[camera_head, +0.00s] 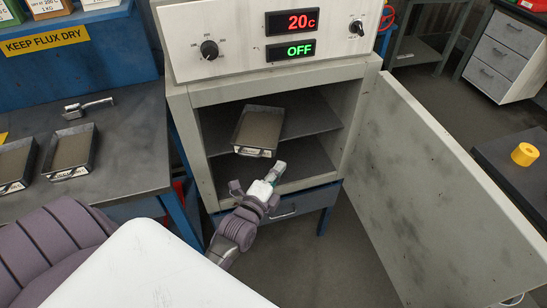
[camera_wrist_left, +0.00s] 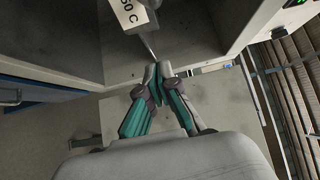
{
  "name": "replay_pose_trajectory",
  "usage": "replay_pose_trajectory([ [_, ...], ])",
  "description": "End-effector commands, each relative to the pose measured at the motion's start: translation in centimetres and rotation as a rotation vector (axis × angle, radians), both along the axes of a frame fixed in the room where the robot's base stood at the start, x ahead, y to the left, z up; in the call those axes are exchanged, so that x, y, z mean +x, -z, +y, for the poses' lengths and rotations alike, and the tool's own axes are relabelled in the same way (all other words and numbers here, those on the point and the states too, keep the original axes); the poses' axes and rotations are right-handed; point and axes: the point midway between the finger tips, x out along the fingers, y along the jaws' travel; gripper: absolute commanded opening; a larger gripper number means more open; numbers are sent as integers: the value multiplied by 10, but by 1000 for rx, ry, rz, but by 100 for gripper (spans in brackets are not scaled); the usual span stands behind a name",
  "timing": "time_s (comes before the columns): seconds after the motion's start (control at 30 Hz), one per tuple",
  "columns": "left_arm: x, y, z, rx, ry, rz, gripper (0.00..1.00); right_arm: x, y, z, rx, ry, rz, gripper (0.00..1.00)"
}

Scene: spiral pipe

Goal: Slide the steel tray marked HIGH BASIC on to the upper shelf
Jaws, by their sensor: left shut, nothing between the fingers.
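A steel tray (camera_head: 257,130) rests on the upper shelf (camera_head: 312,118) of the open oven, its labelled front end close to the shelf's front edge. I cannot read its marking in the head view; the left wrist view shows a label (camera_wrist_left: 130,14) ending in "50 C" on its front. My left gripper (camera_head: 277,170) is just below and in front of the tray, at the oven opening. Its fingers are closed together and empty, and the fingertips (camera_wrist_left: 158,70) also show in the left wrist view. My right gripper is out of view.
The oven door (camera_head: 425,190) stands wide open on the right. Two more trays (camera_head: 72,152) (camera_head: 15,165) and a metal handle tool (camera_head: 88,107) lie on the left bench. A drawer (camera_head: 290,207) is under the oven. A yellow object (camera_head: 524,154) sits on the right bench.

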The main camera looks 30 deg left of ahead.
Motion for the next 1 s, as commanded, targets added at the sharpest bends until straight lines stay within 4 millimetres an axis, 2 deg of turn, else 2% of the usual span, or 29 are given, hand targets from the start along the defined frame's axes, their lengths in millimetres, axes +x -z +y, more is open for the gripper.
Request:
replay_pose_trajectory([
  [0.1, 12, -2, 17, 5, 0, 0, 0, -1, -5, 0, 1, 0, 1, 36],
  [0.23, 19, 0, 26, 3, 1, 1, 0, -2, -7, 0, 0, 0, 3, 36],
  [0.77, 27, 1, 35, 3, 0, 0, 0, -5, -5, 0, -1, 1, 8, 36],
  [0.87, 40, 1, 49, 7, 1, -1, 0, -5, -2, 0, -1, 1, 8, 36],
  [1.0, 66, 3, 80, 10, 0, -1, 0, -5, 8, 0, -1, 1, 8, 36],
])
